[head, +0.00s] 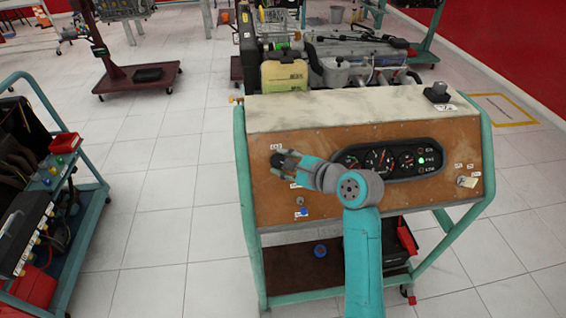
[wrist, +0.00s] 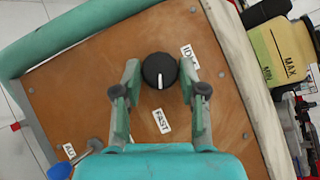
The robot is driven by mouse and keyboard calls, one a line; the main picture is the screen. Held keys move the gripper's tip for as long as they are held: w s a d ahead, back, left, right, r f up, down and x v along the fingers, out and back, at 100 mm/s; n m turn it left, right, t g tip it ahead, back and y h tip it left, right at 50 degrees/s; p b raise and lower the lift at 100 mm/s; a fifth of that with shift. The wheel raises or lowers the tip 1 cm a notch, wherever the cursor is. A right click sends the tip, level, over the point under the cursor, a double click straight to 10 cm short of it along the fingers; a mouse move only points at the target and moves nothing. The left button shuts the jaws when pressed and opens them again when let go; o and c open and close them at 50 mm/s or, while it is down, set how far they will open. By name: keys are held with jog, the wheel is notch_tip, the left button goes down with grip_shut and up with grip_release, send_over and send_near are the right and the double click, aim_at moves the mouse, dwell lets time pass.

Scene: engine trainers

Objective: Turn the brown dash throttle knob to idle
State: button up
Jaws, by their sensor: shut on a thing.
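The throttle knob (wrist: 158,68) is a round, dark, nearly black knob on the brown dash panel (wrist: 95,75). Its white pointer line points down in the wrist view, towards the FAST label (wrist: 162,121). The IDLE label (wrist: 188,55), partly covered, lies up and right of the knob. My gripper (wrist: 160,73) has one finger on each side of the knob and is shut on it. In the head view my gripper (head: 284,161) is at the panel's upper left, and it mostly hides the knob there.
The gauge cluster (head: 392,159) with a green light is right of my gripper. A key switch (head: 467,182) is at the panel's right. A blue knob (wrist: 60,171) shows at the wrist view's lower left. A teal frame tube (wrist: 70,38) runs along the panel edge.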

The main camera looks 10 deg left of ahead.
jog(key=n+g, duration=0.1)
jog(key=n, duration=0.1)
jog(key=n+g+h, duration=0.1)
jog(key=n, duration=0.1)
jog(key=n+g+h, duration=0.1)
jog(key=n+g, duration=0.1)
jog(key=n, duration=0.1)
jog(key=shift+w+r, duration=0.25)
jog(key=shift+r, duration=0.1)
jog(key=n+g+h, duration=0.1)
jog(key=n, duration=0.1)
jog(key=n+g+h, duration=0.1)
jog(key=n+h, duration=0.1)
jog(key=n, duration=0.1)
jog(key=shift+w+a+r, duration=0.1)
jog(key=shift+a, duration=0.1)
jog(key=o, duration=1.1)
jog(key=shift+o, duration=0.2)
